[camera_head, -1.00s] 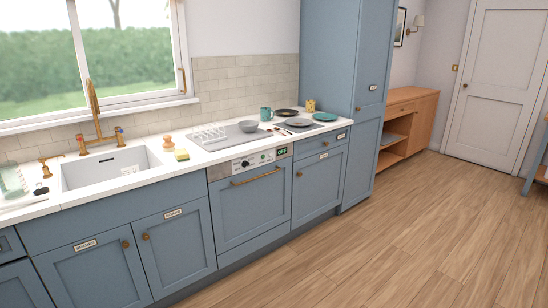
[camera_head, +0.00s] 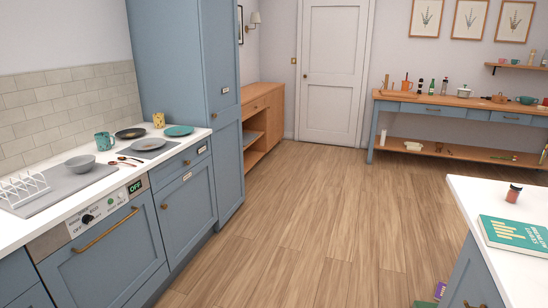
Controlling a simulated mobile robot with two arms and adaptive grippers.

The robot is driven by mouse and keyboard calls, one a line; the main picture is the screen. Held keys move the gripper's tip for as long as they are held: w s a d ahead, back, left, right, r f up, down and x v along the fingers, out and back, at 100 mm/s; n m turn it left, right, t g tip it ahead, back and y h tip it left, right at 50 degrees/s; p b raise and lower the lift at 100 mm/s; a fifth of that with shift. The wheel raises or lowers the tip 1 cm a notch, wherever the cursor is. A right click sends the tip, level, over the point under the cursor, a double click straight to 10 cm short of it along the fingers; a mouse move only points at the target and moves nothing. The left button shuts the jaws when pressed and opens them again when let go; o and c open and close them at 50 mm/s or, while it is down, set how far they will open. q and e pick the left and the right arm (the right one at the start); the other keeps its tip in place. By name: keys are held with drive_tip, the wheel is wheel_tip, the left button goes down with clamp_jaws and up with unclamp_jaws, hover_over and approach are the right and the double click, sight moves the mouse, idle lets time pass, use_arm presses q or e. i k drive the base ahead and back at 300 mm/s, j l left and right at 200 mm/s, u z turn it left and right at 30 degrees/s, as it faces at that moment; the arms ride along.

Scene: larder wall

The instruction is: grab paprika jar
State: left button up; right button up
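A small reddish-brown jar with a dark lid (camera_head: 514,193) stands upright on the white counter at the right, behind a green book. It may be the paprika jar, but its label is too small to read. Neither of my grippers is in view.
A green book (camera_head: 514,233) lies on the white-topped counter (camera_head: 478,190) at the right. A wooden side table (camera_head: 455,101) stands at the far wall. The wooden floor (camera_head: 300,235) between is clear, except for items at the lower right.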

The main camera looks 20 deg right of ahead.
sight(515, 191)
drive_tip(key=i+l+z, duration=0.2)
drive_tip(key=i+z, duration=0.2)
drive_tip(key=i+l+z, duration=0.1)
drive_tip(key=i+z, duration=0.7)
drive_tip(key=i+j+z, duration=0.2)
drive_tip(key=i+z, duration=0.15)
